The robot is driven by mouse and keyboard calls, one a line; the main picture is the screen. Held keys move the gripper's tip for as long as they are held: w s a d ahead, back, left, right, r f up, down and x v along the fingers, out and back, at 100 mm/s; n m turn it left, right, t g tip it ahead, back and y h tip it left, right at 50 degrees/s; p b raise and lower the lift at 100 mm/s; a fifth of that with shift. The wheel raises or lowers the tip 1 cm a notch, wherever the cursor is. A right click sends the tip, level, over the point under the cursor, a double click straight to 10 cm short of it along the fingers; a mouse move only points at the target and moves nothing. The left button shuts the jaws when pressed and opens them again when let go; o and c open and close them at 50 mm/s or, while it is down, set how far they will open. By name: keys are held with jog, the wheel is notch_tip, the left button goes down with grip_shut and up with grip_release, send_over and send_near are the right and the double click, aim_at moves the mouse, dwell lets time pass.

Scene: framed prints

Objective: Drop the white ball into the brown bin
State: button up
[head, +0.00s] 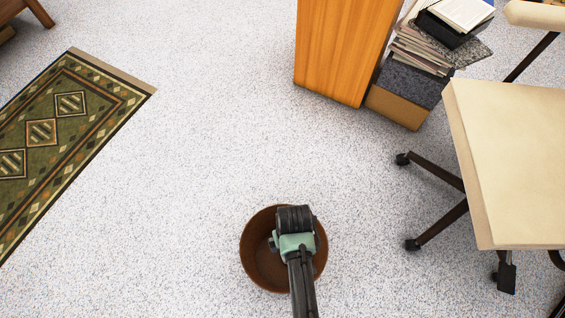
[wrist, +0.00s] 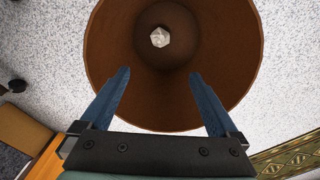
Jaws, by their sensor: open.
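The brown bin (head: 258,270) stands on the speckled floor, below my arm in the head view. In the wrist view the bin (wrist: 105,45) is seen from above, with its round mouth under my gripper. The white ball (wrist: 160,37), small and faceted-looking, shows inside the bin's mouth near its middle; the picture does not make clear whether it rests on the bottom. My gripper (wrist: 158,95) is open, its two blue-grey fingers apart with nothing between their tips. In the head view my wrist hides part of the bin, and the ball and fingers are not visible.
An office chair (head: 510,160) stands at the right. An orange wooden cabinet (head: 340,50) and a box (head: 405,100) with stacked papers (head: 425,45) are at the back. A patterned rug (head: 60,135) lies at the left. The floor between the rug and bin is clear.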

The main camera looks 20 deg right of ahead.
notch_tip(320, 180, up, 13)
jog(key=p, duration=0.7)
